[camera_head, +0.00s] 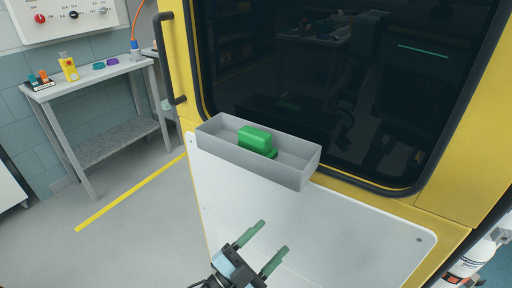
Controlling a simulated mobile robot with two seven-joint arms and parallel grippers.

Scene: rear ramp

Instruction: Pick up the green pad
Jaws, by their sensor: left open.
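The green pad (254,138) lies inside a grey open tray (304,178) at the top of a white sloping panel. A flatter green part shows at its lower right; I cannot tell whether it is a piece of the pad. My left gripper (265,246) is at the bottom middle, over the white panel, with its two green fingers apart and nothing between them. It is below the tray in the picture and apart from the pad. My right gripper is not in view.
The white panel (350,235) is bare around the gripper. A yellow-framed dark window (290,75) rises behind the tray, with a dark handle (167,60) at its left. A grey side table (95,82) with small items stands at the left.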

